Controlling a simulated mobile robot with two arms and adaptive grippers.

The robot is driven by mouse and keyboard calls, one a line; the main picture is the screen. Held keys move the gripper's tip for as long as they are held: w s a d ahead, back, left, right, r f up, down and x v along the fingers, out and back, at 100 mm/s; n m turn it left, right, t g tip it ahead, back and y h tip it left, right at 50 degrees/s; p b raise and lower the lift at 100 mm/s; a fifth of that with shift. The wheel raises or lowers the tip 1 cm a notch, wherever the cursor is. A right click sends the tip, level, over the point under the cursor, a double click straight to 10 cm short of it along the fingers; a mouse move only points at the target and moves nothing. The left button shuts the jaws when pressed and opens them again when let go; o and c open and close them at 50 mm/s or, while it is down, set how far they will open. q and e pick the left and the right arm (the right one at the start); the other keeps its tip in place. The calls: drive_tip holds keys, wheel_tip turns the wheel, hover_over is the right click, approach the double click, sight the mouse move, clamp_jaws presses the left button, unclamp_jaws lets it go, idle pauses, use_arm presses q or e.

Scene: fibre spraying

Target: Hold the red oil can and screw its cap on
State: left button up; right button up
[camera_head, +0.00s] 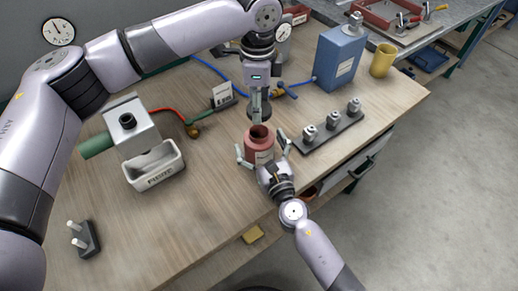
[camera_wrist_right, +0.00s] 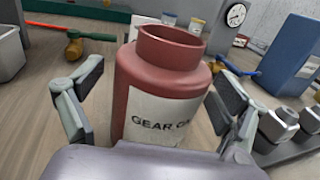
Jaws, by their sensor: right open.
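The red oil can (camera_head: 259,143) stands upright on the workbench, its open mouth facing up. In the right wrist view the can (camera_wrist_right: 160,75) shows a white label reading "GEAR O…", partly hidden at its lower edge. My right gripper (camera_head: 262,149) is open, one finger on each side of the can; gaps show between fingers and can in the wrist view. My left gripper (camera_head: 259,104) points down just above the can's mouth. Its fingers look close together, but I cannot tell whether they hold anything. I cannot make out the cap.
The wooden workbench (camera_head: 205,215) carries a grey rack (camera_head: 332,132) with metal fittings right of the can. A blue container (camera_head: 339,56) and yellow cup (camera_head: 382,60) stand behind. A white tray (camera_head: 157,168) and a pegged block (camera_head: 84,240) lie left. The front middle is clear.

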drive_tip(key=c, duration=1.8)
use_arm(q)
hover_over(258, 132)
drive_tip(key=shift+f, duration=2.45)
use_arm(e)
drive_tip(key=shift+o, duration=0.2)
